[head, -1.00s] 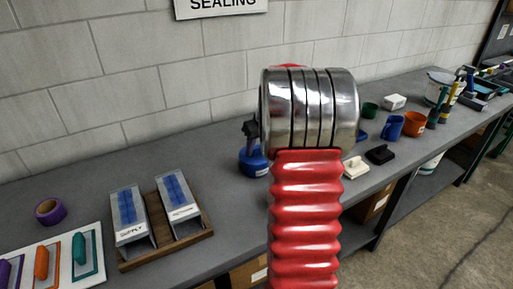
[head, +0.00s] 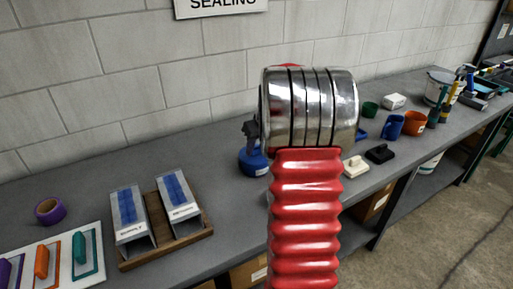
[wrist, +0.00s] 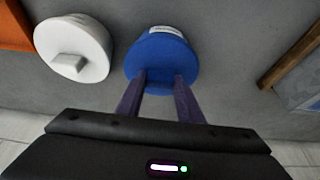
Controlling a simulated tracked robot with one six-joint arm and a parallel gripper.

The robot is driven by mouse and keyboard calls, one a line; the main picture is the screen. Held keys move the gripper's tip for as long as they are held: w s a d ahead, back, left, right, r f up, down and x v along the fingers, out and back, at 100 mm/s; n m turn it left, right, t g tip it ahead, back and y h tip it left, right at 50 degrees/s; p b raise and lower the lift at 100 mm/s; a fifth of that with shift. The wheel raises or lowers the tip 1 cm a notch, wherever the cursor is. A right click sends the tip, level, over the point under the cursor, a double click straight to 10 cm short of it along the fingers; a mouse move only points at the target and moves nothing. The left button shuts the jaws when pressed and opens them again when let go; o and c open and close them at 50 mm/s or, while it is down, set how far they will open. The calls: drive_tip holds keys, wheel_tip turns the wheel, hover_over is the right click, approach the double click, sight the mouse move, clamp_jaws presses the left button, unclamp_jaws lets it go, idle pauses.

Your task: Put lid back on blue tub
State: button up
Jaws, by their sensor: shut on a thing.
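The blue tub (head: 253,162) stands on the grey bench, partly hidden behind my arm, with a white label on its side. Its label (wrist: 167,30) shows at the far edge of the blue shape in the wrist view. My gripper (wrist: 160,78) points down at a round blue lid (wrist: 160,58), its two fingers shut on the middle of it. The part between the fingertips is hard to make out. The lid is over the tub; I cannot tell whether it is fully seated. In the head view my gripper (head: 251,132) is a small dark shape above the tub.
A white round lid with a block handle (wrist: 72,50) is left of the blue one in the wrist view, beside an orange thing (wrist: 15,28). A wooden tray (head: 166,242) with two grey boxes stands left. Blue and orange cups (head: 414,123) stand right.

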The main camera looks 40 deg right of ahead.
drive_tip(key=o, duration=1.6)
drive_tip(key=shift+r, duration=0.1)
drive_tip(key=shift+r, duration=3.4)
drive_tip(key=shift+c, duration=0.5)
clamp_jaws()
